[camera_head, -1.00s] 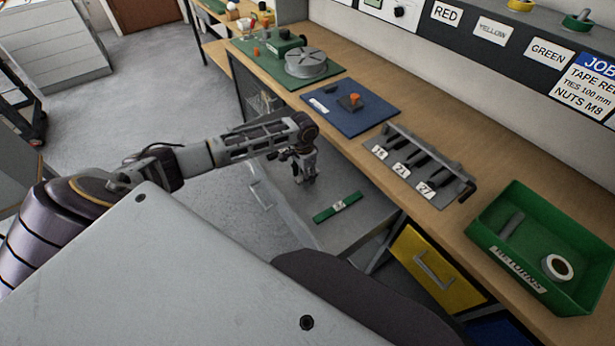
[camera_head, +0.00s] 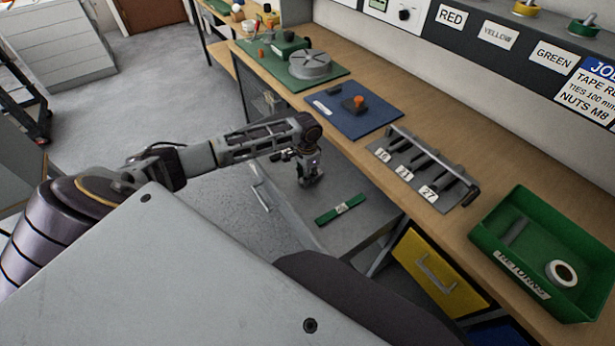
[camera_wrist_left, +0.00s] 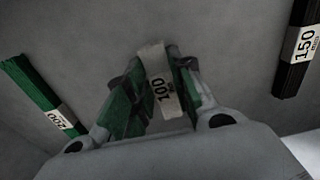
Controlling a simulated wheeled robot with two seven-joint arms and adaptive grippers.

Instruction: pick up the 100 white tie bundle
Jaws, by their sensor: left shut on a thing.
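My left gripper (camera_head: 311,181) points down over the grey open drawer or shelf below the bench. In the left wrist view its fingers (camera_wrist_left: 157,95) are shut on the white tie bundle (camera_wrist_left: 155,58), whose label reads 100. The fingers hide part of the bundle, and I cannot tell whether it touches the grey surface. A green tie bundle (camera_head: 341,209) lies apart from the gripper; it also shows in the left wrist view (camera_wrist_left: 40,92), labelled 200. A black bundle labelled 150 (camera_wrist_left: 296,48) lies at the right of the left wrist view. My right gripper is not in view.
The wooden bench top (camera_head: 400,215) runs above the grey surface (camera_head: 365,230). A yellow drawer (camera_head: 430,265) sits below.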

